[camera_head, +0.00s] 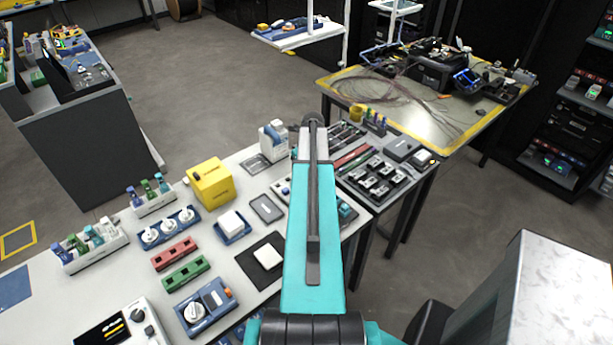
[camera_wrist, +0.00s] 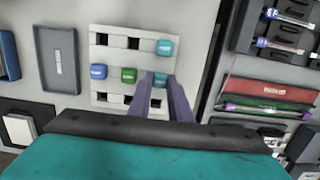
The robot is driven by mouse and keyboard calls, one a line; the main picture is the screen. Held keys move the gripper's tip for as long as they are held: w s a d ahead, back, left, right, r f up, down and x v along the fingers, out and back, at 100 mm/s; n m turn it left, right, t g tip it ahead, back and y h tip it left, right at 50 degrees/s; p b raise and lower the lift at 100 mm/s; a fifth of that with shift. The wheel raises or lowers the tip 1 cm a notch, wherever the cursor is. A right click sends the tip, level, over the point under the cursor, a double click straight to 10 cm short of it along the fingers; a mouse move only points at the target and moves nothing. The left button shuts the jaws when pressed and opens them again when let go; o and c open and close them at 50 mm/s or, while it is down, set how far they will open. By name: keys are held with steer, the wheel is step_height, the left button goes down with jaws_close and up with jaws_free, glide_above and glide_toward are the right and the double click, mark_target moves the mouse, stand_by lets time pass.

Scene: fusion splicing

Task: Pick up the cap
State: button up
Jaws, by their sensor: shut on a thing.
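A white holder (camera_wrist: 105,52) with rows of square slots carries several small caps in the wrist view. A teal cap (camera_wrist: 160,78) is at the tips of my gripper (camera_wrist: 160,86), whose two purple-grey fingers are close together and shut on it. The cap is at the holder's right side; I cannot tell whether it is still seated in its slot. Another teal cap (camera_wrist: 165,46) sits above it, and a green cap (camera_wrist: 128,75) and a blue cap (camera_wrist: 98,72) sit to its left. In the head view my arm hides the gripper and most of the holder.
A grey tray (camera_wrist: 58,62) lies left of the holder. Red and green strips (camera_wrist: 262,90) and racks with dark slots lie to the right, past a table seam. In the head view a yellow box (camera_head: 210,183) stands on the crowded white table left of my arm.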

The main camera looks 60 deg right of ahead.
steer(key=shift+r+b, duration=0.75)
steer(key=shift+r, duration=0.45)
steer(key=shift+s+a+r, duration=0.1)
steer(key=shift+a+r, duration=0.1)
steer(key=shift+r, duration=0.05)
steer(key=s+a+b, duration=0.5)
steer(key=a+b, duration=0.1)
steer(key=a, duration=0.5)
steer(key=shift+s+a+r, duration=0.35)
steer(key=shift+r, duration=0.1)
steer(key=shift+b, duration=0.55)
steer(key=a+b, duration=0.1)
steer(key=b, duration=0.5)
steer(key=shift+s, duration=0.2)
steer(key=b, duration=0.2)
steer(key=a+b, duration=0.1)
steer(key=b, duration=0.1)
steer(key=shift+s+a+r, duration=0.15)
steer(key=shift+s+r, duration=0.1)
steer(key=shift+s, duration=0.1)
